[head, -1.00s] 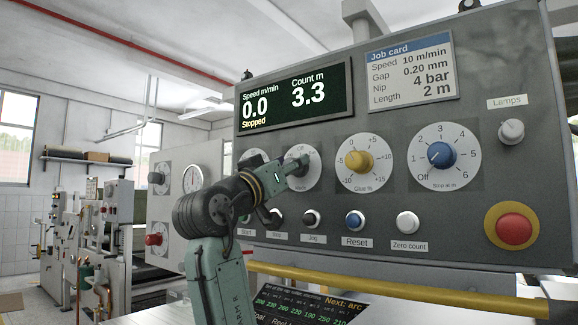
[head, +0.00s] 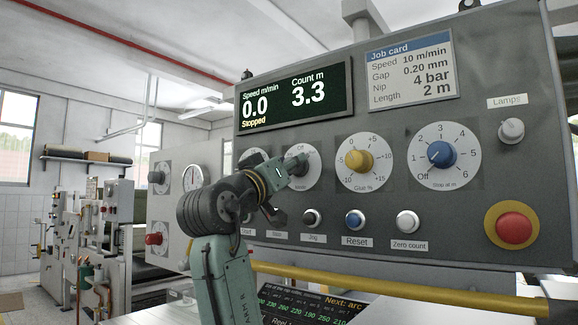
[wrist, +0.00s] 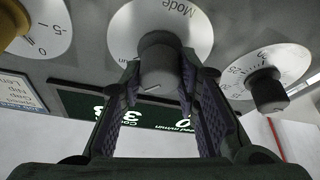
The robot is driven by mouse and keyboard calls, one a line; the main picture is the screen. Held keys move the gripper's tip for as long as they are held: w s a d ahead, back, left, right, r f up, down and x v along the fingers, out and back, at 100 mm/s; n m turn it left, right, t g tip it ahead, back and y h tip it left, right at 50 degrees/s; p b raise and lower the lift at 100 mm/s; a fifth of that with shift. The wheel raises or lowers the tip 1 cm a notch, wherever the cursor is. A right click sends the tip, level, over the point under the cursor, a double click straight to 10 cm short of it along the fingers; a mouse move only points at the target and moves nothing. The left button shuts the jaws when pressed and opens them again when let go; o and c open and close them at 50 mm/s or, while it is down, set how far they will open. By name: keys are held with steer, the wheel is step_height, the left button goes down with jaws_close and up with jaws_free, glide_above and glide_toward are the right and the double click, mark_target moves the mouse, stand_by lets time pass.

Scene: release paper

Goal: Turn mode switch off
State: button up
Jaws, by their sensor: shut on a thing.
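The mode switch is a grey knob (wrist: 158,60) on a round white dial marked "Mode" (wrist: 120,40). In the wrist view it stands between my two dark fingers, and its white pointer line shows at its lower end. My gripper (head: 301,163) reaches the same dial (head: 313,176) in the head view and is shut on the knob. "Off" is printed at the top of the dial. My gripper hides the knob and part of the dial in the head view, so I cannot tell which mark the pointer meets.
A yellow knob (head: 358,161) and a blue knob (head: 440,154) are to the right. Several push buttons, including blue Reset (head: 354,219), sit below. A red stop button (head: 514,228) is at lower right. The display (head: 294,97) above reads "Stopped". A yellow rail (head: 400,295) runs below.

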steer(key=n+y, duration=0.1)
steer(key=n, duration=0.2)
steer(key=n+y, duration=0.2)
steer(key=n, duration=0.1)
steer(key=shift+r+n, duration=0.1)
steer(key=shift+n, duration=0.2)
steer(key=shift+n+y, duration=0.7)
steer(key=shift+n, duration=0.7)
steer(key=o, duration=1.2)
steer(key=v, duration=1.2)
